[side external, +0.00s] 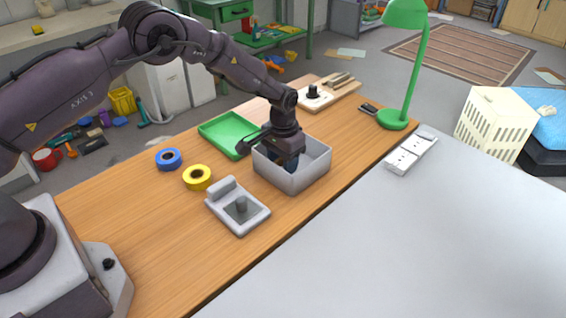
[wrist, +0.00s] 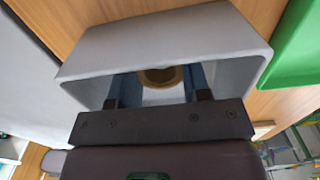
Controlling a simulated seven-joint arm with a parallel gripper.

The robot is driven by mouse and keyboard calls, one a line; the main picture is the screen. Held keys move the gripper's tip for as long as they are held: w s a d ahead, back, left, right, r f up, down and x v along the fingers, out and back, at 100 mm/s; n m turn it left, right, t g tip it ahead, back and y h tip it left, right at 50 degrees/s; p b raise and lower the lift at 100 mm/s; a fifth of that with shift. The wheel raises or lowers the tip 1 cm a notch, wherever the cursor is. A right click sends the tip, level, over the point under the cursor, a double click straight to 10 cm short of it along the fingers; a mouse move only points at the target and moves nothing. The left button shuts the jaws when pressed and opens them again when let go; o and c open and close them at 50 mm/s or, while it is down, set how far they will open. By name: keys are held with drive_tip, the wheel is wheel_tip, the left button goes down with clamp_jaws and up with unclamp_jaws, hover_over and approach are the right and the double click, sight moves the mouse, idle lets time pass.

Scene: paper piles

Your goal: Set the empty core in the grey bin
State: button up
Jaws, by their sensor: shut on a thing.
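The grey bin (side external: 305,178) is an open box on the wooden table. Its wall fills much of the wrist view (wrist: 170,40). My gripper (side external: 287,162) points down into the bin, with its fingers below the rim. In the wrist view, a brown ring-shaped core (wrist: 160,74) shows inside the bin between my fingers (wrist: 158,92), which are shut on it. My gripper's body hides its lower part. In the side view, the bin's walls and my gripper hide the core, and I cannot tell whether it touches the bin floor.
A green tray (side external: 226,133) stands just behind the bin. A blue tape roll (side external: 168,168) and a yellow tape roll (side external: 187,178) lie to the left. A green lamp (side external: 393,122) and a white power strip (side external: 411,153) stand right.

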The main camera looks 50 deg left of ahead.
drive_tip(key=shift+f, duration=0.4)
drive_tip(key=shift+f, duration=0.2)
drive_tip(key=o, duration=0.9)
drive_tip(key=shift+r, duration=0.15)
